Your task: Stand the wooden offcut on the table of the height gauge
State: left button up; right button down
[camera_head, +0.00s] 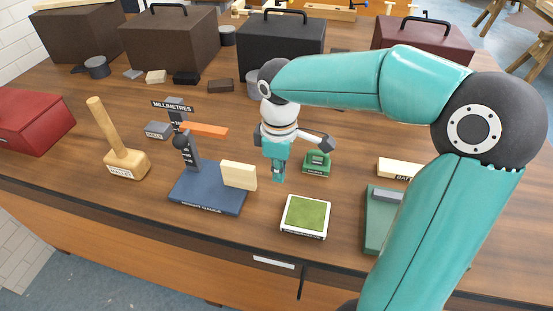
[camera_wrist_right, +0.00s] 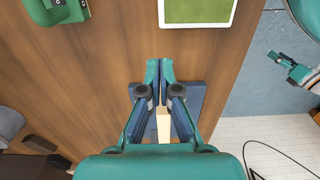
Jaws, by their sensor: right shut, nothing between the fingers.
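The height gauge has a dark blue base (camera_head: 207,193), its table, with a dark post and an orange arm (camera_head: 204,129). The pale wooden offcut (camera_head: 238,175) appears to rest on the right part of this base, broad face showing, longer side across. My right gripper (camera_head: 278,174) is shut and empty, just right of the offcut with a gap. In the wrist view its fingers (camera_wrist_right: 160,72) are together; the offcut (camera_wrist_right: 163,125) and blue base (camera_wrist_right: 193,103) show partly behind them. What appears to be my left gripper (camera_wrist_right: 290,65) shows small in the wrist view; its opening is unclear.
A green-topped white pad (camera_head: 306,217) lies front right of the gripper. A small green block (camera_head: 317,163) sits behind it. A wooden mallet (camera_head: 125,161) stands left of the gauge. A green case (camera_head: 377,218) is partly hidden by my right arm.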

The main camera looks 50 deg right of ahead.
aim_at(255, 179)
notch_tip(255, 179, down, 4)
jog(key=w, duration=0.1)
jog(key=a, duration=0.1)
jog(key=w+p, duration=0.1)
jog(key=shift+w+a+f, duration=0.15)
jog(key=shift+w+a, duration=0.1)
jog(key=shift+w, duration=0.1)
jog(key=shift+w+a, duration=0.2)
jog(key=shift+w, duration=0.25)
jog(key=shift+w+a, duration=0.4)
jog(key=shift+w, duration=0.35)
jog(key=shift+w+a, duration=0.15)
jog(key=shift+w, duration=0.15)
jog(key=shift+s+f, duration=0.1)
jog(key=shift+s, duration=0.05)
